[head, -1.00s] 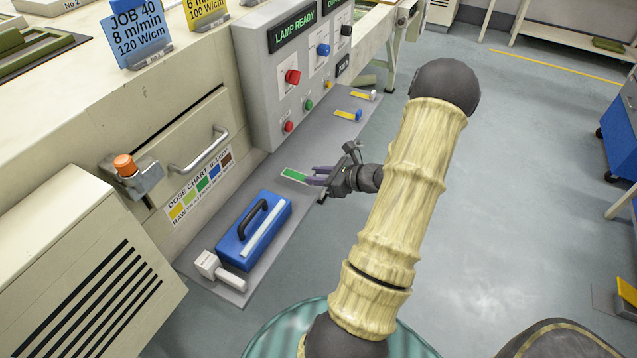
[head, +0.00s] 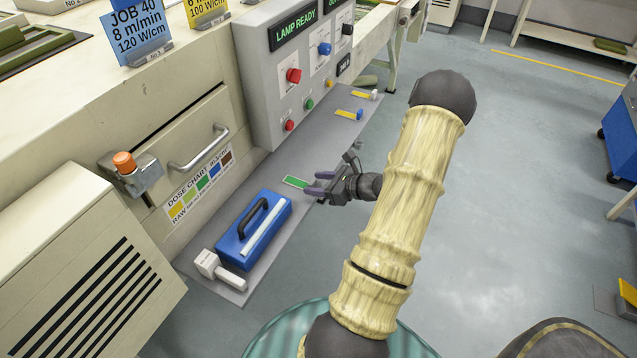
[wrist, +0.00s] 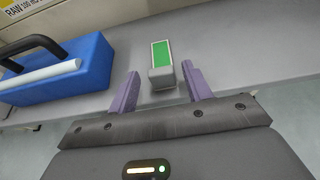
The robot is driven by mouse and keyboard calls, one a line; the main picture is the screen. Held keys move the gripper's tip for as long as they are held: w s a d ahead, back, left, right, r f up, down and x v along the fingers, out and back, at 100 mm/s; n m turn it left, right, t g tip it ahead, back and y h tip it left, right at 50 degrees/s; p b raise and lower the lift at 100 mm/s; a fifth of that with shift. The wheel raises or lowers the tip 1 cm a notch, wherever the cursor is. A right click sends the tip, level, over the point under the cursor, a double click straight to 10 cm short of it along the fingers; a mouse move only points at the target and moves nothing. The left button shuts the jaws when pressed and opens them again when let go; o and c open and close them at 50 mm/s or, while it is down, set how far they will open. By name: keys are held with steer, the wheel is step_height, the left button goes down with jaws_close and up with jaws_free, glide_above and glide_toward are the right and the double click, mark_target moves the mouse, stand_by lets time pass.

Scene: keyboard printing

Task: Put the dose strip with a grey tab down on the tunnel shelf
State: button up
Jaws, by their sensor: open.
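The dose strip with a grey tab (wrist: 161,58) lies on the grey shelf (wrist: 220,45) in the wrist view, its green face up and its grey tab toward my gripper. In the head view the green strip (head: 296,182) lies on the shelf (head: 318,146) just beyond my fingertips, its tab hidden by the gripper. My gripper (head: 314,183) is open. In the wrist view its two purple fingers (wrist: 159,83) stand apart on either side of the tab end and do not visibly touch it.
A blue case with a black handle (head: 252,230) stands on the shelf to the left, with a white-handled tool (head: 217,270) beside it. The control panel (head: 275,90) rises behind the shelf.

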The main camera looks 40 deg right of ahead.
steer(key=shift+s+d+r, duration=0.15)
steer(key=shift+s+r, duration=0.05)
steer(key=shift+s, duration=0.05)
steer(key=v, duration=1.1)
steer(key=shift+p, duration=0.45)
steer(key=shift+s+r, duration=0.1)
steer(key=a+r+n+g+h, duration=0.1)
steer(key=a+r+n+g, duration=0.2)
steer(key=a+n, duration=0.7)
steer(key=a+r+n+g+h, duration=0.2)
steer(key=a+n+g, duration=0.1)
steer(key=a+n, duration=0.8)
steer(key=a+r+n+g+h, duration=0.2)
steer(key=a+r+n+g, duration=0.1)
steer(key=a+n, duration=0.7)
steer(key=shift+w+a+r+n+g, duration=0.3)
steer(key=shift+w+r+g, duration=0.1)
steer(key=shift+g, duration=0.1)
